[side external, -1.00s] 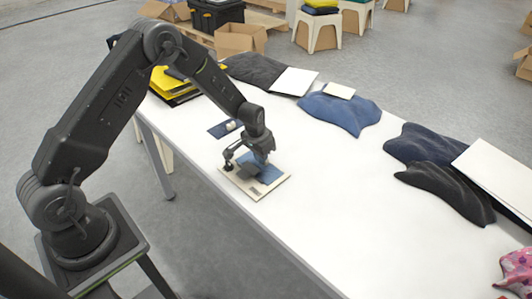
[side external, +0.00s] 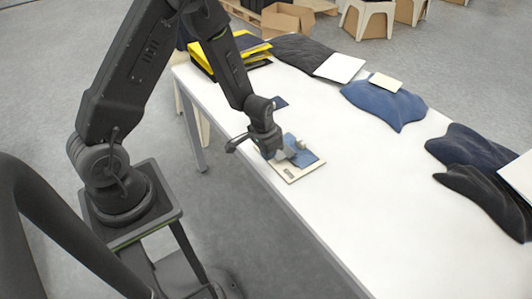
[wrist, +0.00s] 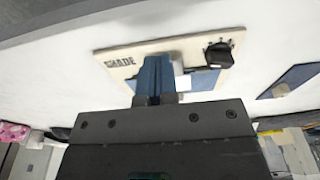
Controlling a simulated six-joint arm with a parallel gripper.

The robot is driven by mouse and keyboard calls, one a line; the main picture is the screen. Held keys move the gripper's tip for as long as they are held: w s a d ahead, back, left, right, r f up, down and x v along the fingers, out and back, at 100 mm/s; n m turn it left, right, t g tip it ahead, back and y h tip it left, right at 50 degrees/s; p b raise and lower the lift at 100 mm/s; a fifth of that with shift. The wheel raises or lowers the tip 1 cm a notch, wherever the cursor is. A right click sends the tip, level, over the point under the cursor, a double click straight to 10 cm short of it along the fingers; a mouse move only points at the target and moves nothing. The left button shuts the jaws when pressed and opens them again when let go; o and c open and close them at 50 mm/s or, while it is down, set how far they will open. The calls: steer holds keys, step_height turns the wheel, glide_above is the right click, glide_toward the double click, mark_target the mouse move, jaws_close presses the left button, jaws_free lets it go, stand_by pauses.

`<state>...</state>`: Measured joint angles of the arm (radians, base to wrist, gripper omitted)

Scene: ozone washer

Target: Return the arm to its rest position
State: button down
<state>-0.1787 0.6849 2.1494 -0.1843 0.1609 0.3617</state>
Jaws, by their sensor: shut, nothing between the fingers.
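My gripper (side external: 298,156) is shut and empty, low over the near edge of the white table. It hangs over a cream panel (side external: 290,178) with a blue patch; I cannot tell whether it touches. In the wrist view, my narrow blue fingers (wrist: 153,78) are together in front of the same panel (wrist: 125,55), which has dark lettering and a black dial (wrist: 219,54). My arm reaches down to the table from its stand at the left. The gripper hides part of the panel.
A blue card (side external: 279,102) lies behind the gripper. Yellow and black folders (side external: 222,55) sit at the table's far left. A blue cloth (side external: 385,103), dark cloths (side external: 470,150) and white sheets (side external: 340,68) lie along the far side. The table's middle is clear.

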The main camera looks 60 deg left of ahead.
steer(key=shift+s+r, duration=0.1)
steer(key=shift+s, duration=0.15)
steer(key=s+d+r+t, duration=0.1)
steer(key=s+d+r, duration=0.1)
steer(key=r, duration=0.7)
steer(key=s+d+r+t, duration=0.1)
steer(key=s+d+r, duration=0.1)
steer(key=r, duration=0.8)
steer(key=s+d+r+t, duration=0.1)
steer(key=s+d+r, duration=0.1)
steer(key=s+r, duration=0.9)
steer(key=s, duration=0.2)
steer(key=shift+s+d+r+t, duration=0.2)
steer(key=shift+s+d+t, duration=0.05)
steer(key=shift+s+t, duration=0.15)
